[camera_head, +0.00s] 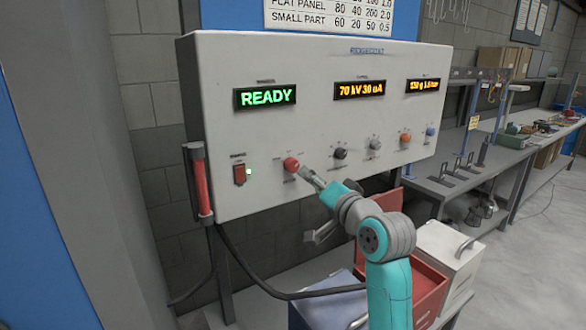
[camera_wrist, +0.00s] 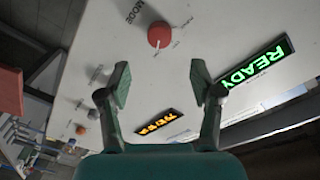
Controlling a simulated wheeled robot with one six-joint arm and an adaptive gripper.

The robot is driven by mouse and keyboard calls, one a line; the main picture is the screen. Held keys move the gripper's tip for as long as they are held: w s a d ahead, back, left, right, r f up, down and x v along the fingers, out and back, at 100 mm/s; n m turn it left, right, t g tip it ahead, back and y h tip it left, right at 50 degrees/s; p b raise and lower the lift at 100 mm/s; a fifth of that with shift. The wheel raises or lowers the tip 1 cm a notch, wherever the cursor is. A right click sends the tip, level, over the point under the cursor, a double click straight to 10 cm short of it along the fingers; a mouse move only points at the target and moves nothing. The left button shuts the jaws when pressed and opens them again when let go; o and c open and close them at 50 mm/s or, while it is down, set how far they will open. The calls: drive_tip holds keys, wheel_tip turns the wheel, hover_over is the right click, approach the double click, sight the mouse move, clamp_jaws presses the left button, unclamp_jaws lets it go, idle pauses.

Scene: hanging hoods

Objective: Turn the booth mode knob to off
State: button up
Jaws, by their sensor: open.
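The booth mode knob is a red round knob (camera_head: 291,164) at the lower left of the white control panel (camera_head: 310,75). In the wrist view the red knob (camera_wrist: 160,35) has the word MODE beside it and a pale pointer mark; the small position labels are too blurred to read. My gripper (camera_wrist: 160,80) is open and empty, its two fingers apart with the knob beyond them, near the middle of the gap. In the head view my gripper (camera_head: 308,178) is just right of and below the knob. I cannot tell whether it touches the panel.
Other knobs run to the right: black (camera_head: 340,153), grey (camera_head: 375,144), orange (camera_head: 405,138) and blue (camera_head: 430,131). A red switch (camera_head: 239,174) is on the left. Green READY (camera_head: 265,96) and orange displays are lit. A red-handled wand (camera_head: 200,182) hangs at the panel's left edge.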

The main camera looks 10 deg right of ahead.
sight(294, 167)
drive_tip(key=x, duration=0.9)
drive_tip(key=shift+w, duration=0.25)
drive_tip(key=c, duration=1.1)
